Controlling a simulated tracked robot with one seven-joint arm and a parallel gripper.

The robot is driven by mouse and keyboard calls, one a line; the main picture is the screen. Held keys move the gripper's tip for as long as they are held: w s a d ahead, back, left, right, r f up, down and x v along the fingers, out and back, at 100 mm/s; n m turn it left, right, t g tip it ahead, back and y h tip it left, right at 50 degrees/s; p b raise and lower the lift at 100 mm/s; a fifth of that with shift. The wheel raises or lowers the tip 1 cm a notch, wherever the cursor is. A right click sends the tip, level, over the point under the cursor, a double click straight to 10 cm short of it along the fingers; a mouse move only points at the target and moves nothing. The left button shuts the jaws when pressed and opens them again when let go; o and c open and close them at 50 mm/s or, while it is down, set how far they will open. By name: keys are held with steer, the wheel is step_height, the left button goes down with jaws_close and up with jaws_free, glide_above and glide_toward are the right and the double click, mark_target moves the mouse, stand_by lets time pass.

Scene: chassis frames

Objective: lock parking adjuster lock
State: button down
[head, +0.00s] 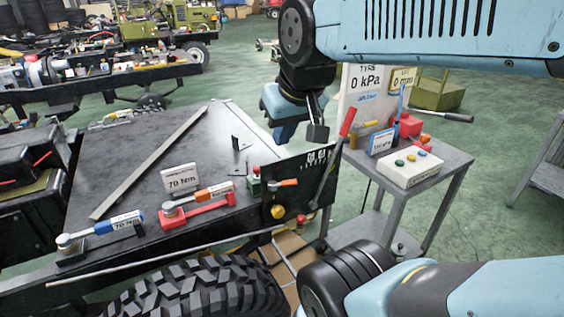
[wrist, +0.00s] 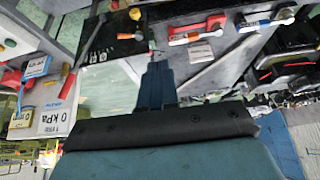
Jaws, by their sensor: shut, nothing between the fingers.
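A black upright panel (head: 298,200) stands at the right front corner of the dark workbench. It carries a small orange-handled lever (head: 284,183), a yellow round knob (head: 277,211) and white markings at its upper right. Which part is the parking adjuster lock I cannot tell for sure. A long lever with a red grip (head: 347,122) rises at the panel's right edge. My gripper (head: 284,135) is shut and empty, above and behind the panel, apart from it. In the wrist view my shut fingers (wrist: 154,72) point toward the panel (wrist: 104,40) and the orange lever (wrist: 130,36).
Red (head: 198,208) and blue (head: 100,228) torque wrenches and a 70 Nm sign (head: 181,180) stand on the bench (head: 110,165). A grey cart (head: 440,178) with a button box (head: 411,165) and a kPa display (head: 366,90) stands right. A tyre (head: 200,290) is in front.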

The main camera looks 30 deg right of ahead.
steer(key=m+g+y, duration=0.1)
steer(key=m+g, duration=0.4)
steer(key=g, duration=0.1)
glide_above(285, 183)
step_height(285, 183, down, 11)
steer(key=w+d+f+m+g, duration=0.2)
steer(key=w+d+f, duration=0.1)
steer(key=d+f, duration=0.4)
step_height(285, 183, down, 3)
steer(key=shift+w+d+y, duration=0.2)
steer(key=shift+d+y, duration=0.1)
steer(key=shift+y, duration=0.1)
steer(key=shift+f, duration=0.1)
steer(key=x, duration=1)
steer(key=shift+s, duration=0.1)
